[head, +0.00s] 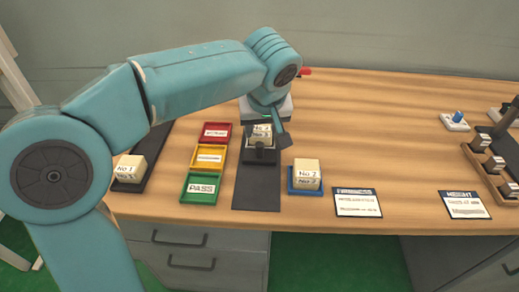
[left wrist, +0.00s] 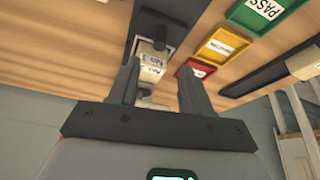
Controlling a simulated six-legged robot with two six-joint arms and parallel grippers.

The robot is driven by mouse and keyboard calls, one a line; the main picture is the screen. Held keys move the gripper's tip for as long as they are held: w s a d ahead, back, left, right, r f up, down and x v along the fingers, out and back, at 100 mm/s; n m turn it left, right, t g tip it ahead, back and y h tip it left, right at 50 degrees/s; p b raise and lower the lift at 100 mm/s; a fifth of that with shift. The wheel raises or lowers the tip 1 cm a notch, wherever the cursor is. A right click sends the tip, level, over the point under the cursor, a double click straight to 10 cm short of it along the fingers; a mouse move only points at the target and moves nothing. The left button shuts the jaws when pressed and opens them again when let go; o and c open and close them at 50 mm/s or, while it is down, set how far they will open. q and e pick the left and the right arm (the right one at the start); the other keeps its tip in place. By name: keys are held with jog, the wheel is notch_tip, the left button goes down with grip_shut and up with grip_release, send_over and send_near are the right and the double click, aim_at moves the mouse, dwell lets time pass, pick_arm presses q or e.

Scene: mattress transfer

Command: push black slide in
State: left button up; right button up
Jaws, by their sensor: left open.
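The black slide (head: 257,190) lies on the wooden table, a long dark strip with a small upright dark part near its far end. It also shows in the left wrist view (left wrist: 158,20). A cream labelled block (head: 262,131) sits at its far end, partly hidden by my arm; it also shows in the left wrist view (left wrist: 152,66). My left gripper (head: 274,138) is over the far end of the slide. In the left wrist view its fingers (left wrist: 158,88) are apart, with the block seen in the gap; I cannot tell whether they touch it. My right gripper is not seen.
Red (head: 217,133), yellow (head: 209,156) and green (head: 200,188) trays stand left of the slide. A No 1 block (head: 130,168) is farther left. A No 2 block (head: 307,172) sits in a blue tray to the right. Cards (head: 357,202) and a block rack (head: 475,165) lie farther right.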

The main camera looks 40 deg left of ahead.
aim_at(259, 144)
pick_arm(q)
jog(key=b+x, duration=0.1)
jog(key=x, duration=0.9)
jog(key=shift+w+f+b, duration=0.15)
jog(key=shift+f+b, duration=0.1)
jog(key=shift+b, duration=0.05)
grip_shut()
jog(key=shift+a+r, duration=0.1)
jog(key=shift+a, duration=0.05)
